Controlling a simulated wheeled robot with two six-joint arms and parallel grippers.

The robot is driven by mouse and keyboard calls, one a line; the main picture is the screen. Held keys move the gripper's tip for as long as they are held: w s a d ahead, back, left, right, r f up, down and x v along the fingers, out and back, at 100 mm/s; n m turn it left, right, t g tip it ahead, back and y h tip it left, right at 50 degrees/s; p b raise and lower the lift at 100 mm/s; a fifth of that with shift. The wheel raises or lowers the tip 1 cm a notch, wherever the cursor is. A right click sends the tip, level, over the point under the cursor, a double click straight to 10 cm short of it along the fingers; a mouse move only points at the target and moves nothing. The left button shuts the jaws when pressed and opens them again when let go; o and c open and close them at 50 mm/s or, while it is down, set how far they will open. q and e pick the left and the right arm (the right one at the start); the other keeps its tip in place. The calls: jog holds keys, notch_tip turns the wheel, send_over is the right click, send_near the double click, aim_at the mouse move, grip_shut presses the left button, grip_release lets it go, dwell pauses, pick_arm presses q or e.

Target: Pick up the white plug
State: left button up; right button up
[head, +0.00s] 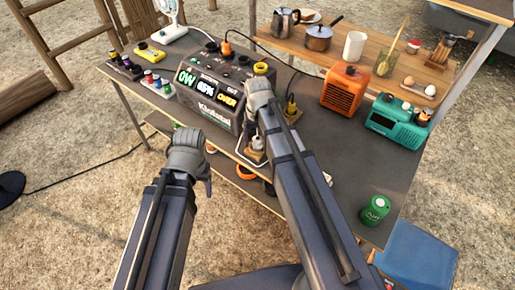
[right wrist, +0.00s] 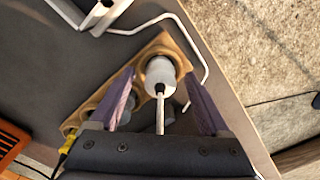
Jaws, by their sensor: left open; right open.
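The white plug (right wrist: 160,72) stands upright in a wooden holder (right wrist: 178,45) in the right wrist view, its white cable running down toward my palm. It also shows in the head view (head: 257,143), just below my right gripper. My right gripper (right wrist: 160,80) is open, with one finger on each side of the plug; whether they touch it I cannot tell. In the head view my right gripper (head: 262,97) is over the table and its fingertips are mostly hidden. My left gripper (head: 187,152) is open and empty, in front of the table edge.
A black power station (head: 215,95) stands just left of my right gripper. A yellow plug (head: 291,104) is to its right. An orange heater (head: 343,90), a teal radio (head: 397,120) and a green can (head: 376,210) stand further right.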

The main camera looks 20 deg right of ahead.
jog(key=shift+c, duration=0.3)
grip_shut()
dwell(0.4)
